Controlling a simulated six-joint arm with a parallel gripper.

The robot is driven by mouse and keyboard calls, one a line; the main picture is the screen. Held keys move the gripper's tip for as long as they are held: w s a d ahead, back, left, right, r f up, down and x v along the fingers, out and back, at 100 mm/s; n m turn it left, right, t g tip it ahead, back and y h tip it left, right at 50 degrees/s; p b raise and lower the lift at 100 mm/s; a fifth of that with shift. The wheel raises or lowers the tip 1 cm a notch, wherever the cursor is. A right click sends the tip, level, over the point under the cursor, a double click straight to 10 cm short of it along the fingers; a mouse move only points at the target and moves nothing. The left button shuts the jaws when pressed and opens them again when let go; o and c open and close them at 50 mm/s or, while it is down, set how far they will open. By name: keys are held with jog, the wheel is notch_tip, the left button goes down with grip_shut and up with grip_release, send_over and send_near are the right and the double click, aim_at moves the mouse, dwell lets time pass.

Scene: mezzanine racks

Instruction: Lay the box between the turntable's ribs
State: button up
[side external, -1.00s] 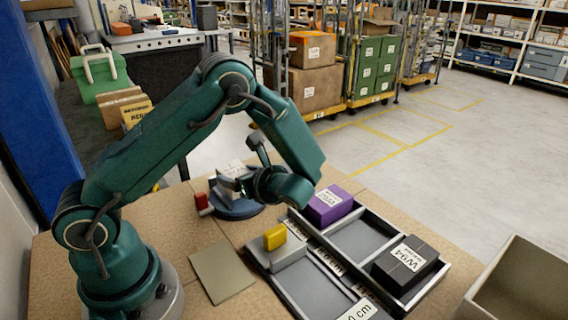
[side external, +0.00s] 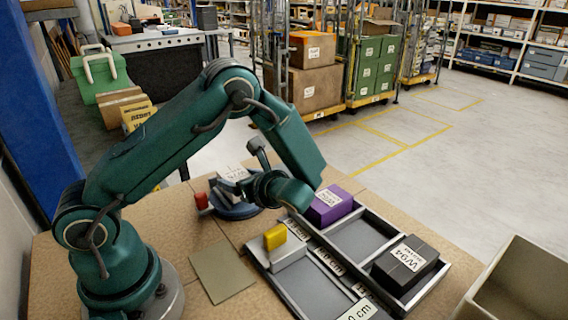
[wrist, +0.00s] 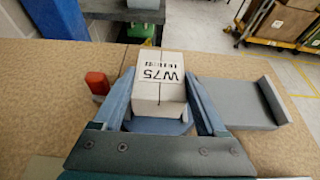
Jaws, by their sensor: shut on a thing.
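The box (wrist: 160,82) is white with a W75 label. It sits between the two fingers of my gripper (wrist: 161,100), which is shut on it. In the side view the box (side external: 233,175) is at the turntable (side external: 238,210), a low blue round base at the table's back. Part of the turntable (wrist: 160,127) also shows under the box in the wrist view. My gripper and wrist cover much of it, so I cannot tell whether the box touches it or how it lines up with the ribs.
A red block (side external: 202,201) stands just left of the turntable. To the right, a tray (side external: 358,240) holds a purple box (side external: 329,205) and a dark W94 box (side external: 405,262). A yellow block (side external: 275,237) sits on a grey piece nearer the front. An open bin (side external: 520,285) stands front right.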

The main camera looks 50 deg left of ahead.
jog(key=shift+f, duration=0.4)
dwell(0.3)
jog(key=o, duration=1.4)
jog(key=shift+c, duration=0.2)
jog(key=shift+v, duration=2.6)
